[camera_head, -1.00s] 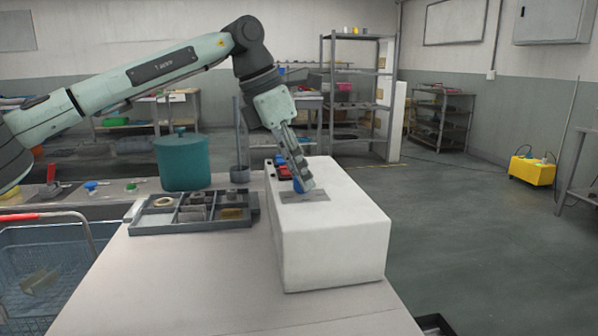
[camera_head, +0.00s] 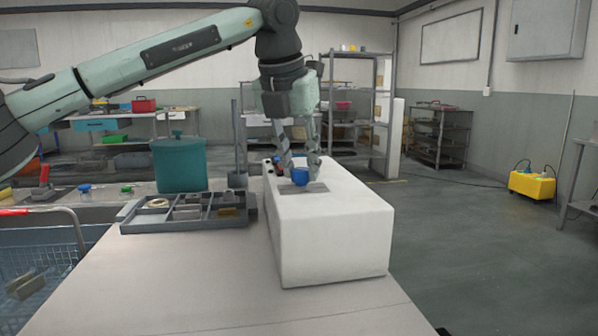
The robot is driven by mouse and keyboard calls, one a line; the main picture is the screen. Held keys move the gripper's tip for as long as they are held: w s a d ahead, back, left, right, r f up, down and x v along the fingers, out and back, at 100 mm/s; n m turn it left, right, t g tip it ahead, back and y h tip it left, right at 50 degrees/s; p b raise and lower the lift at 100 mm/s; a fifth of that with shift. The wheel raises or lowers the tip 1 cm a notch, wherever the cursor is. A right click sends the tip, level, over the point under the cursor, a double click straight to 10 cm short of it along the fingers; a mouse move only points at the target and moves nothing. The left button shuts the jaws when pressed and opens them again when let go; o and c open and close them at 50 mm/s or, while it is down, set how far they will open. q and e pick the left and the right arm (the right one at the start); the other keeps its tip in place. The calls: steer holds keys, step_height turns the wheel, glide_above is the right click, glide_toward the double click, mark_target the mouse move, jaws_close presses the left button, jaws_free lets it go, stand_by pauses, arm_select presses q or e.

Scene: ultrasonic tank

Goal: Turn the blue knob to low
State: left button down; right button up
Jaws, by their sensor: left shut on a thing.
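The blue knob (camera_head: 300,177) stands on a grey plate (camera_head: 316,188) on top of the white ultrasonic tank box (camera_head: 330,235). My left gripper (camera_head: 299,165) comes down from above and is shut on the blue knob, with a finger on each side of it. Marks around the knob are too small to read. My right gripper is not in view.
A divided grey tray (camera_head: 187,226) with small parts lies left of the box. A teal lidded pot (camera_head: 179,163) stands behind it. A blue wire basket (camera_head: 40,265) is at the far left. The table front (camera_head: 190,290) is bare.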

arm_select(q)
steer(key=shift+n+y+b, duration=0.45)
steer(key=shift+n+y, duration=0.05)
steer(key=shift+n, duration=0.7)
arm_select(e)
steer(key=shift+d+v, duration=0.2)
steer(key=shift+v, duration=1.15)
arm_select(q)
steer(key=c, duration=1.2)
jaws_free()
steer(key=v, duration=1.2)
steer(key=shift+s, duration=0.15)
